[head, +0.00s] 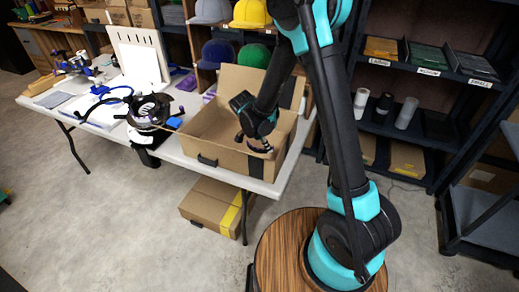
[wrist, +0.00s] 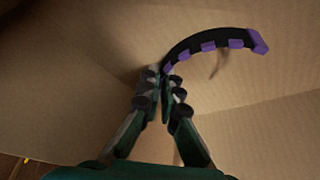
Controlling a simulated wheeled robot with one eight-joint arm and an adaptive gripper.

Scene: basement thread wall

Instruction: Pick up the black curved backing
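The black curved backing (wrist: 205,42) shows in the wrist view as a black arc with purple blocks along its inner edge and a purple far end. My gripper (wrist: 160,78) has its fingers close together, and the near end of the arc meets its fingertips, which appear shut on it. The exact contact is partly hidden by the fingers. In the head view my gripper (head: 254,141) is inside the open cardboard box (head: 208,147), with a small dark arc (head: 263,149) at its tips.
The box stands on a white table (head: 176,150), its lid raised at the back. A black device (head: 150,110) with cables stands left of it. A closed carton (head: 212,205) lies under the table. Shelves with caps (head: 222,53) are behind, and a dark shelf unit (head: 425,85) is at right.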

